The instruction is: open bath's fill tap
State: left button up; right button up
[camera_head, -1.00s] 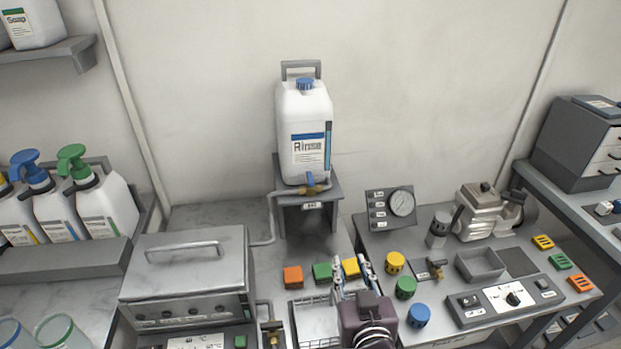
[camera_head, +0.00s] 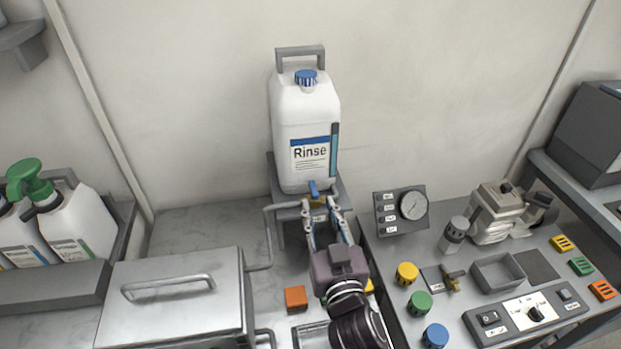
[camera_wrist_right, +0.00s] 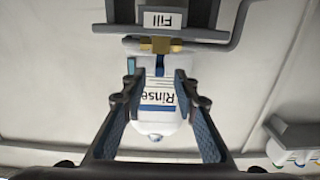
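The fill tap (camera_head: 316,200) is a small brass valve with a blue lever, below the white Rinse canister (camera_head: 305,130). In the right wrist view the brass tap body (camera_wrist_right: 155,45) sits beside a "Fill" label (camera_wrist_right: 159,19). A grey pipe runs from the tap down toward the metal bath (camera_head: 175,300), whose lid is shut. My right gripper (camera_head: 323,215) is open, with its fingertips just in front of and below the tap. In the wrist view the open fingers (camera_wrist_right: 157,78) are apart, with nothing gripped; contact with the lever cannot be told. My left gripper is out of view.
The canister stands on a grey shelf bracket (camera_head: 283,185) against the wall. A panel with a gauge (camera_head: 401,209) and several coloured knobs stands to the right. Pump bottles (camera_head: 75,225) stand at the left.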

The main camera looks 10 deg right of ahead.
aim_at(316, 197)
jog(key=w, duration=0.1)
jog(key=w+r+p, duration=0.1)
jog(key=w, duration=0.2)
jog(key=w+p, duration=0.1)
jog(key=w, duration=0.1)
jog(key=shift+f, duration=0.35)
jog(key=shift+w, duration=0.2)
jog(key=shift+s, duration=0.1)
grip_shut()
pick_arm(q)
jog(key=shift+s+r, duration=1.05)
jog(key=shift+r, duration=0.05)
